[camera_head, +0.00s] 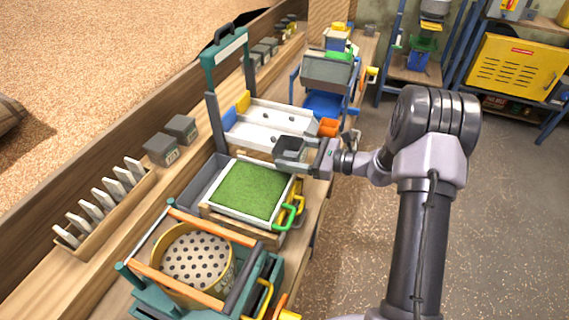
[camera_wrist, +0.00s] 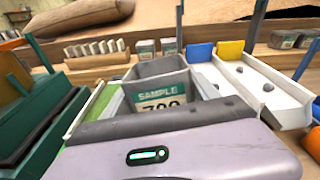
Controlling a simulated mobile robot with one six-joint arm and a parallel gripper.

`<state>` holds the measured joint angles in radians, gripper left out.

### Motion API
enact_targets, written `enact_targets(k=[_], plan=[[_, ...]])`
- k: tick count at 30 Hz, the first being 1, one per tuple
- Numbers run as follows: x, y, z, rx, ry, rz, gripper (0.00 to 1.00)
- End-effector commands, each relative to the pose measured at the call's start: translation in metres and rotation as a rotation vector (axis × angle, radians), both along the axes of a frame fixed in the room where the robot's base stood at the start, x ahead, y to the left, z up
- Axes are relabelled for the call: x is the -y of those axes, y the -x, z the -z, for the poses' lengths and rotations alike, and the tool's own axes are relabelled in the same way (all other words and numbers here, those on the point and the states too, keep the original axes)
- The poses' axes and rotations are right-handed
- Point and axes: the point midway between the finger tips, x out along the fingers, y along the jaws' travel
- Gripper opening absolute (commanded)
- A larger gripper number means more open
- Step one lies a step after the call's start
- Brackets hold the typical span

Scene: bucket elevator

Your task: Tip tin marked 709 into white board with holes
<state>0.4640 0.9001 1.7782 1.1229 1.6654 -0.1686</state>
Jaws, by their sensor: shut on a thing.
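My gripper (camera_head: 308,158) is shut on a grey, square, open-topped tin (camera_head: 290,147). In the wrist view the tin (camera_wrist: 160,84) faces me with a label reading SAMPLE and a number, apparently 709, its lower part hidden by my gripper. The tin looks upright, and its contents cannot be made out. The white board with holes (camera_head: 262,130) lies just behind the tin in the head view, with a blue and a yellow block at its left end. It also shows to the right of the tin in the wrist view (camera_wrist: 262,98), with dark round spots on it.
A green mat in a white frame (camera_head: 248,190) lies just in front of the tin. A round sieve (camera_head: 197,258) stands nearer. Grey tins (camera_head: 161,150) and a rack of white plates (camera_head: 100,203) line the left ledge. A teal upright frame (camera_head: 226,50) rises beside the board.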

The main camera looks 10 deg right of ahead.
Motion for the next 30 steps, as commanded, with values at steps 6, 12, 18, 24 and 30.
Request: enact_targets(k=[6, 12, 18, 24, 30], plan=[[0.004, -0.001, 0.002, -0.037, -0.178, 0.001, 0.20], [0.004, -0.001, -0.014, -0.037, -0.185, 0.001, 0.20], [0.003, -0.001, -0.036, -0.037, -0.184, 0.001, 0.20], [0.003, -0.001, -0.033, -0.037, -0.184, 0.001, 0.20], [0.003, -0.001, -0.033, -0.037, -0.184, 0.001, 0.20]])
